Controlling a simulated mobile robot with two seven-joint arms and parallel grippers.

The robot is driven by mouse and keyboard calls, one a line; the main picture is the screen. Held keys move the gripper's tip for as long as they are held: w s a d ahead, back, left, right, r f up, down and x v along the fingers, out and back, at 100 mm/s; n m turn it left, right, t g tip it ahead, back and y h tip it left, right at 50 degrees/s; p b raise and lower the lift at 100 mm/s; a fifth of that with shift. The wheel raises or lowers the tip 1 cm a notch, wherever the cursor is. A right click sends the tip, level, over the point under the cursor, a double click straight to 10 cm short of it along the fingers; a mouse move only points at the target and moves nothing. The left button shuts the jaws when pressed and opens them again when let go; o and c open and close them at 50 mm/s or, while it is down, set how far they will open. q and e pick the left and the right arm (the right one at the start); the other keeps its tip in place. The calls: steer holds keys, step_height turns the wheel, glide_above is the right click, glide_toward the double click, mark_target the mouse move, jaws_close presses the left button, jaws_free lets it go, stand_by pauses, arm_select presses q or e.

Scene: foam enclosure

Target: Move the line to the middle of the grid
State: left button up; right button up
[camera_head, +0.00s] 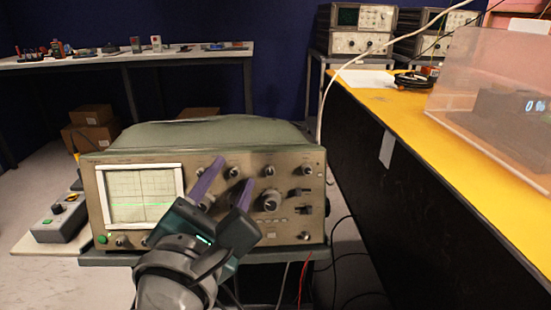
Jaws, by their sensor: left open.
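A beige oscilloscope (290,170) stands on a dark stand in front of me. Its screen (140,183) at the left of the panel carries a grid and a flat green line (140,205), which lies below the grid's middle. Several knobs sit on the panel right of the screen, among them a large knob (270,200). My left gripper (229,180) is open in front of the panel, its two purple fingers pointing up toward the upper knobs. The gripper hides part of the panel; I cannot tell whether it touches a knob. My right gripper is not in view.
A small grey control box (60,219) stands left of the oscilloscope. A yellow-topped table (430,140) with a clear box (492,95) runs along the right. Cables hang below the stand. Other instruments (355,28) stand at the back.

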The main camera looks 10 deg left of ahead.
arm_select(q)
steer(key=shift+c, duration=0.4)
jaws_close()
steer(key=shift+a+r+m+h+p, duration=0.15)
steer(key=shift+m+h+p, duration=0.1)
steer(key=shift+m+p, duration=0.35)
steer(key=shift+d+r+m+h+p, duration=0.1)
steer(key=shift+m+h+p, duration=0.15)
steer(key=shift+m+p, duration=0.35)
steer(key=m+p, duration=0.1)
steer(key=m+g+p, duration=0.1)
steer(key=m+p, duration=0.1)
steer(key=m+h+p, duration=0.1)
steer(key=shift+a+r+m+g, duration=0.15)
steer(key=shift+r+m+g, duration=0.1)
steer(key=shift+m+g, duration=0.15)
steer(key=shift+m+g+h+p, duration=0.3)
steer(key=shift+m+p, duration=0.8)
steer(key=shift+p, duration=0.1)
steer(key=shift+f+m+g+p, duration=0.1)
steer(key=shift+m+g+p, duration=0.3)
steer(key=shift+m+p, duration=0.35)
